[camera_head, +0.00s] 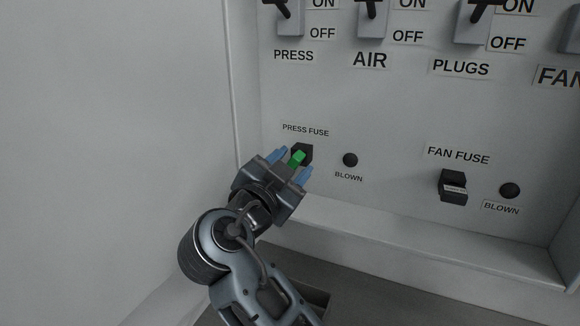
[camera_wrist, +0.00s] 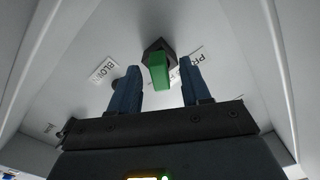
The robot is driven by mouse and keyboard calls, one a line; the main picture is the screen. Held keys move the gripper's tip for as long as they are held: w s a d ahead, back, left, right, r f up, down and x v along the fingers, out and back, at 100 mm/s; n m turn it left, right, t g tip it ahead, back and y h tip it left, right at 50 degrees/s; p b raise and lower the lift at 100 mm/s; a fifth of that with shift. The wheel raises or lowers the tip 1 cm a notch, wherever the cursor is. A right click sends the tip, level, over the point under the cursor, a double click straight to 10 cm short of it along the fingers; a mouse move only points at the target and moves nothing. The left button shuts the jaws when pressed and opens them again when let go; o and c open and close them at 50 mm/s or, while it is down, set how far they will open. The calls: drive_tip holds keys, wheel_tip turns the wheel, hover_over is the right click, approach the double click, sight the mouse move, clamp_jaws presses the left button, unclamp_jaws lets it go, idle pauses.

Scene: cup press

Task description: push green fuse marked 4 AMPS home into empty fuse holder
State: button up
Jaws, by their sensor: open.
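The green fuse (camera_head: 297,158) is at the black fuse holder (camera_head: 306,150) below the PRESS FUSE label. In the wrist view the green fuse (camera_wrist: 160,72) stands out from the black holder (camera_wrist: 156,46), its near end toward me. Its marking cannot be read, and how deep it sits is unclear. My gripper (camera_head: 291,165) is open, with its blue fingers on either side of the fuse. The wrist view shows gaps between the fuse and both fingers of my gripper (camera_wrist: 160,88). My gripper hides part of the holder in the head view.
A dark BLOWN lamp (camera_head: 350,160) is just right of the holder. A FAN FUSE holder (camera_head: 452,186) and another lamp (camera_head: 510,190) are farther right. Switches line the top of the panel. A white side wall (camera_head: 150,130) stands left, and a ledge (camera_head: 420,255) runs below the panel.

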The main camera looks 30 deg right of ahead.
drive_tip(key=b+v, duration=0.1)
drive_tip(key=v, duration=0.6)
drive_tip(key=shift+s+a, duration=0.25)
drive_tip(key=shift+a, duration=0.05)
idle(0.6)
